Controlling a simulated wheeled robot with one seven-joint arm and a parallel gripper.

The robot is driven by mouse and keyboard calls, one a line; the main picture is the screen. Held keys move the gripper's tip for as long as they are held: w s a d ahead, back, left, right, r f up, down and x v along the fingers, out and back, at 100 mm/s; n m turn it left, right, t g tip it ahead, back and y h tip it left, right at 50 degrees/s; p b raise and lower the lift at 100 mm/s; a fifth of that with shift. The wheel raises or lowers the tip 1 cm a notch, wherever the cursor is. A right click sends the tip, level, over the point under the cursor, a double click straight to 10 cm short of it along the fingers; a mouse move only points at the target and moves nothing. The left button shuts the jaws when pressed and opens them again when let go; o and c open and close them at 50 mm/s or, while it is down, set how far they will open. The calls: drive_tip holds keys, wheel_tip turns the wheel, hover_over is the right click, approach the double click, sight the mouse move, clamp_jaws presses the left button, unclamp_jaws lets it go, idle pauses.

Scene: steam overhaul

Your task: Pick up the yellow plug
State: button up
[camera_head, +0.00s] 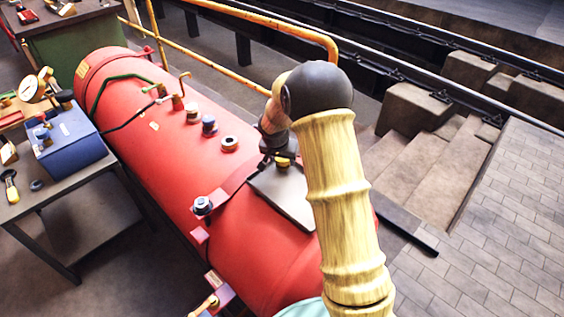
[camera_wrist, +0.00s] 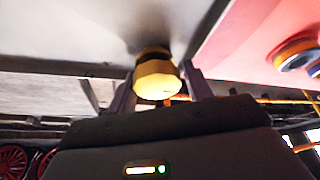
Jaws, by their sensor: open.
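The yellow plug (camera_head: 283,162) sits on a grey plate (camera_head: 284,196) fixed on the near end of the red boiler (camera_head: 150,130). In the head view, my gripper (camera_head: 276,155) is right over the plug and hides most of it. In the wrist view, the yellow plug (camera_wrist: 157,80) has a faceted yellow end and a dark band towards the plate. My gripper (camera_wrist: 159,92) is open there, with one finger on each side of the plug. I cannot tell whether the fingers touch it.
Several other fittings, such as a grey-and-red one (camera_head: 230,144) and a blue one (camera_head: 209,125), stand along the boiler top. A workbench (camera_head: 60,195) with a blue box (camera_head: 70,143) is at left. A yellow rail (camera_head: 215,67) runs behind. Stone steps (camera_head: 425,180) lie right.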

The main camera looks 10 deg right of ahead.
drive_tip(key=shift+d, duration=0.3)
drive_tip(key=shift+a, duration=0.1)
drive_tip(key=c, duration=0.7)
drive_tip(key=shift+r, duration=0.1)
wheel_tip(320, 180, up, 10)
drive_tip(key=shift+f+p, duration=0.1)
drive_tip(key=shift+p, duration=0.8)
